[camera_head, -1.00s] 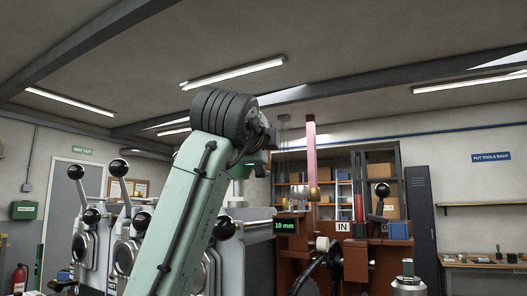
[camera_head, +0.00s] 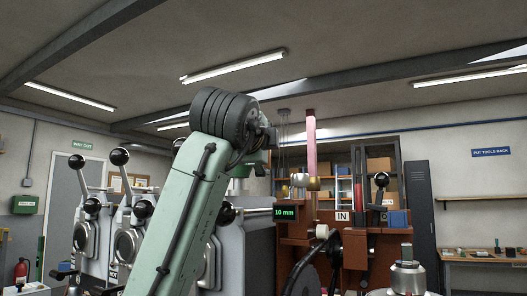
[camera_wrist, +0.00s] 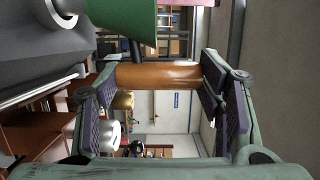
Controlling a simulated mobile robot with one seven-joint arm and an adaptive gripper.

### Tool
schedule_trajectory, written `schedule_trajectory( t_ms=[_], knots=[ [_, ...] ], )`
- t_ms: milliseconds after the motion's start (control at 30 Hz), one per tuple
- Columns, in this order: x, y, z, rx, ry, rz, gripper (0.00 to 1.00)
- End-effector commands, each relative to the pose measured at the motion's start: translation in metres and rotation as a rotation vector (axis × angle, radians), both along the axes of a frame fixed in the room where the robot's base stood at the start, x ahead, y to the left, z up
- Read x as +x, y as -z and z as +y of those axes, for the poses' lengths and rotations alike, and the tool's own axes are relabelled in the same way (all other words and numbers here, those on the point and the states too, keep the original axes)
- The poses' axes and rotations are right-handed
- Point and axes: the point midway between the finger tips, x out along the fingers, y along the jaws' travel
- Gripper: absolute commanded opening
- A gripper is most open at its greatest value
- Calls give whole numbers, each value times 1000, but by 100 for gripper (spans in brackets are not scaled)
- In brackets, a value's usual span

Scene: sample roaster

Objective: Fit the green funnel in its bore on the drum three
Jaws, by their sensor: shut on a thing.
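In the wrist view, the green funnel (camera_wrist: 120,17) shows at the top edge, only partly in frame. A brown cylinder (camera_wrist: 158,75) lies just below it and spans the gap between my finger pads. My gripper (camera_wrist: 160,88) is shut on this cylinder, which appears to be the funnel's handle. In the head view, my arm hides most of the gripper and its load. Grey drum machines (camera_head: 128,242) with black-ball levers stand in a row at the left. Which one is drum three, and its bore, I cannot make out.
A brown machine (camera_head: 300,248) with an IN label and a green "10 mm" display (camera_head: 285,212) stands right of my arm. A pink vertical column (camera_head: 311,140) rises above it. A silver fitting (camera_head: 408,275) stands at the lower right, before a workbench (camera_head: 485,257).

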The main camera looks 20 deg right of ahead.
Motion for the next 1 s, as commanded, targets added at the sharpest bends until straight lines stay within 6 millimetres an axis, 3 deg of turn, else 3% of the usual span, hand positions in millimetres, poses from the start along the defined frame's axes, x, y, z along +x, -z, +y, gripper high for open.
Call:
schedule_trajectory(
  t_ms=[333, 1000],
  knots=[
    [0, 2, 0, -1, 0, -1, 28],
    [0, 29, 0, -1, 0, -1, 28]
  ],
)
